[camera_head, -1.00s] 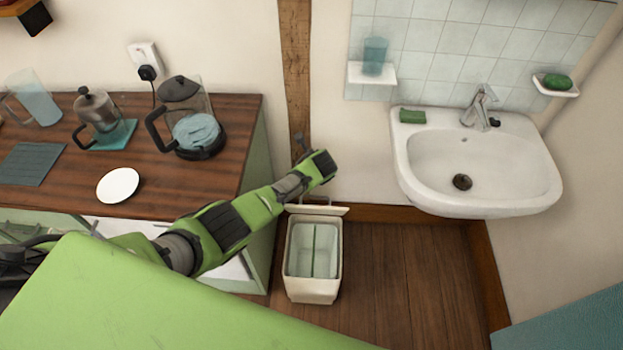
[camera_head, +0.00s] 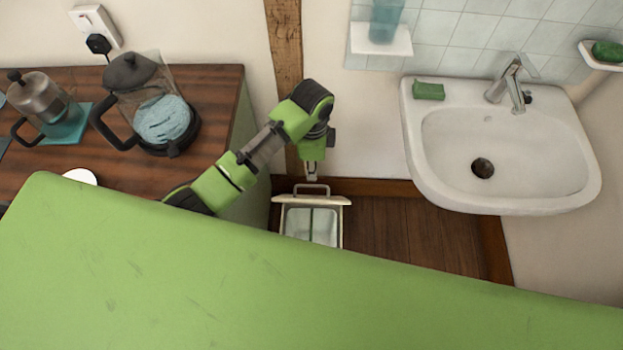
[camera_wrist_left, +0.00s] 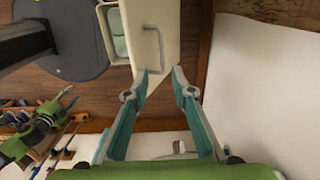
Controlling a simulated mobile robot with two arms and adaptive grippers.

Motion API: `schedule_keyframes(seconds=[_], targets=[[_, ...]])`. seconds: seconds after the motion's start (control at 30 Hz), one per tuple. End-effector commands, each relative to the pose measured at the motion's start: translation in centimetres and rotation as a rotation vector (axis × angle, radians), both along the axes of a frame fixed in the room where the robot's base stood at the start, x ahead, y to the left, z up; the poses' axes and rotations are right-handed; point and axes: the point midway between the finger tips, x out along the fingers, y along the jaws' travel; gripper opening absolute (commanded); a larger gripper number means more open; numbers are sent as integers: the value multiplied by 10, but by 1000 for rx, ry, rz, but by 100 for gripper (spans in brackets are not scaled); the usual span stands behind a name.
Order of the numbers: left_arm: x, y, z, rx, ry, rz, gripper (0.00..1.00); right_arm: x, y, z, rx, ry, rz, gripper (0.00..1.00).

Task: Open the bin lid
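The bin (camera_head: 342,235) is a cream box on the floor beside the counter, its lower part hidden by my green body. Its lid (camera_head: 330,201) stands raised at the back, seen nearly edge-on, so the pale divided inside shows. A loop handle (camera_head: 312,188) is on the lid's wall side. My left gripper (camera_head: 311,175) points down just above the handle. In the left wrist view, the lid (camera_wrist_left: 160,15) and its handle (camera_wrist_left: 155,48) lie just beyond my left gripper (camera_wrist_left: 160,75), which is open and empty. My right gripper does not show.
The wooden counter (camera_head: 225,100) stands left of the bin, with a kettle (camera_head: 150,105) and a press pot (camera_head: 45,100). A white sink (camera_head: 450,165) hangs on the right. A wooden post (camera_head: 284,45) and wall are close behind. Bare floor (camera_head: 400,225) lies right of the bin.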

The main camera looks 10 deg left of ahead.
Motion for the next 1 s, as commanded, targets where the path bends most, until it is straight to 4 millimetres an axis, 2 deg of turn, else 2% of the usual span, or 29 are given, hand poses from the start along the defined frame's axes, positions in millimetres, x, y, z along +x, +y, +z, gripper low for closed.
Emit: schedule_keyframes(seconds=[0.2, 0.43, 0.6, 0.9, 0.93, 1.0], targets=[[-1, 1, -49, 2, 4, 0, 23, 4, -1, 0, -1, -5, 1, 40], [0, 0, -86, 2, 0, -1, 23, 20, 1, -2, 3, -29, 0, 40], [1, 1, -97, 2, -2, -2, 23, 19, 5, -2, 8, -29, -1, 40], [1, 0, -98, 2, -3, -2, 23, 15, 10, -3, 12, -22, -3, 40], [1, 0, -98, 2, -3, -2, 18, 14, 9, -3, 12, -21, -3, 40], [1, 0, -98, 2, -3, -2, 0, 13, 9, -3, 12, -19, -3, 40]])
